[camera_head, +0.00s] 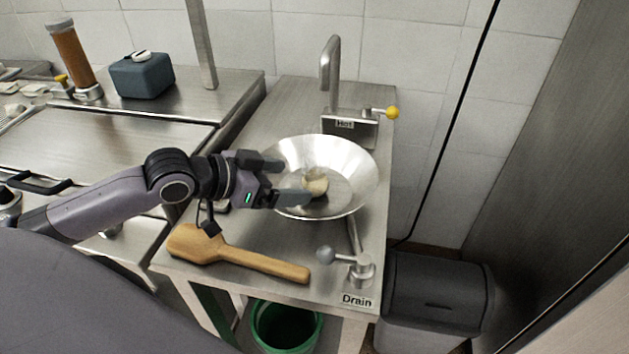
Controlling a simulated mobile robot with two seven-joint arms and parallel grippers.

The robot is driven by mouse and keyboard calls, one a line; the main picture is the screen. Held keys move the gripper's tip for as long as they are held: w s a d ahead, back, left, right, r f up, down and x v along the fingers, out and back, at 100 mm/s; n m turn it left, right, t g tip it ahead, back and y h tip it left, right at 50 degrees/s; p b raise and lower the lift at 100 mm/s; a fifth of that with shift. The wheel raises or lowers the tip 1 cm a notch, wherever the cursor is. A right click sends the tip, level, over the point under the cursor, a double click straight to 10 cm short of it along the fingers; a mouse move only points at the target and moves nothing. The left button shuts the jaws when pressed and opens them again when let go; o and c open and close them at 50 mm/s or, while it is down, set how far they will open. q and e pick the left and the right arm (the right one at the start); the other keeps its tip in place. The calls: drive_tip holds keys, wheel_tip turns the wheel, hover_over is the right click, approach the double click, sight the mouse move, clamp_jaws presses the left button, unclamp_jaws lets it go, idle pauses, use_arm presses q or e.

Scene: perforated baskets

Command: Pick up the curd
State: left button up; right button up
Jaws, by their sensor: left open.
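The curd looks like the small pale cream lump (316,185) inside a wide shiny metal bowl (355,165) set in the steel counter. My left gripper (296,181) reaches in from the left over the bowl's left rim. Its two dark fingers are spread apart and point right towards the lump. The lump lies just beyond the fingertips, and I cannot tell whether the lower finger touches it. My right gripper is not in view.
A tap (330,75) marked Hot stands behind the bowl. A wooden paddle (235,252) lies on the counter in front. A drain lever (345,259) is at the front right. A green bucket (287,325) and a dark bin (437,290) stand below.

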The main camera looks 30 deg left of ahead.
sight(307, 178)
use_arm(q)
drive_tip(key=shift+r+x, duration=0.15)
drive_tip(key=shift+x, duration=1.25)
drive_tip(key=shift+r+x, duration=0.1)
drive_tip(key=shift+x, duration=1.35)
drive_tip(key=shift+w+r, duration=0.1)
drive_tip(key=c, duration=1.2)
